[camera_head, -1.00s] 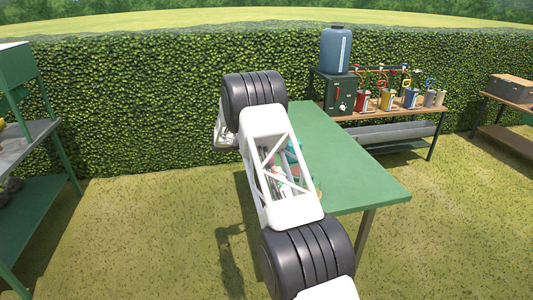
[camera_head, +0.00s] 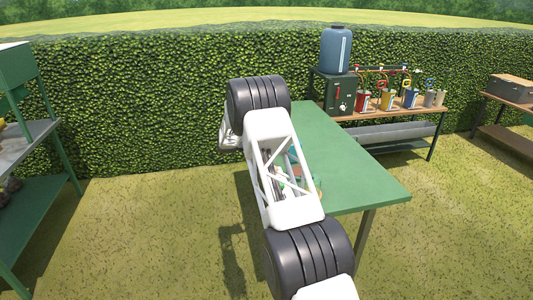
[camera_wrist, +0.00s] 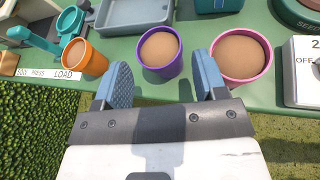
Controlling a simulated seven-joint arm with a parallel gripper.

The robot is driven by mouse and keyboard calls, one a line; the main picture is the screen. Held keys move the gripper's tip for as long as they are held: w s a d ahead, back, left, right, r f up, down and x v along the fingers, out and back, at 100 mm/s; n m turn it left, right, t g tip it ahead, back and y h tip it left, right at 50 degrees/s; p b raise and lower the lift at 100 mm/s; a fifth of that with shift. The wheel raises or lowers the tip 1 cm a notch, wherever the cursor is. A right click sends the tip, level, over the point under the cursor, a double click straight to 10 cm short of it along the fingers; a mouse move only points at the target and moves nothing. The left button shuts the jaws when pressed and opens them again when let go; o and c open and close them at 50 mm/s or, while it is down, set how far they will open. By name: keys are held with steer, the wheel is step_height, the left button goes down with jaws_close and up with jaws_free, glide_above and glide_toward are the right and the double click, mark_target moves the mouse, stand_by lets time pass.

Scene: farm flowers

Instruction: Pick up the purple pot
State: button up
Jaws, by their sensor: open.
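The purple pot (camera_wrist: 162,70), filled with brown soil, stands upright on the green table (camera_head: 360,185) in the wrist view. My gripper (camera_wrist: 166,82) is open, with one blue-grey finger to the left of the purple pot and the other to its lower right. The pot's rim lies just ahead of the space between the fingertips; I cannot tell whether a finger touches it. In the head view my own arm hides the pot and the gripper.
An orange pot (camera_wrist: 88,60) stands to the left and a pink pot (camera_wrist: 240,58) close to the right, near the right finger. A grey tray (camera_wrist: 135,14) lies behind. A white box (camera_wrist: 303,70) marked OFF is at the far right. The table's front edge is near.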

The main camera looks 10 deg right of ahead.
steer(key=shift+d, duration=0.1)
steer(key=shift+x, duration=2.5)
steer(key=c, duration=0.6)
